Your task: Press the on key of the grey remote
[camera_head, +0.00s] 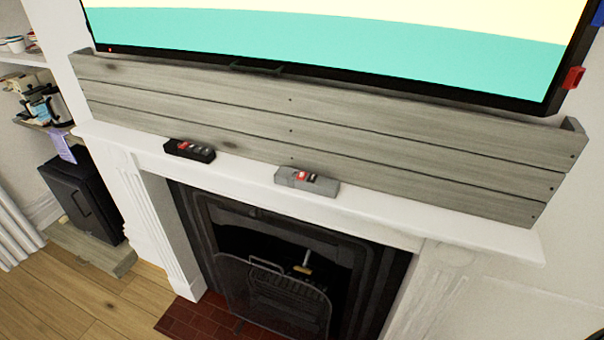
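The grey remote (307,182) lies on the white mantel shelf, right of the shelf's middle. It is a small block with a few keys on top, one red and others dark or pale; their labels are too small to read. A black remote (190,150) of similar shape lies on the same shelf to its left, also with a red key and grey keys. Neither gripper shows in the head view, so I cannot see where they are relative to the remotes.
The white mantel (440,220) runs above a dark fireplace (290,255) with a mesh guard. Grey wooden planks (340,140) stand behind the remotes, below a lit screen (350,45). A black speaker-like box (83,200) stands at left. Bare mantel separates the two remotes.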

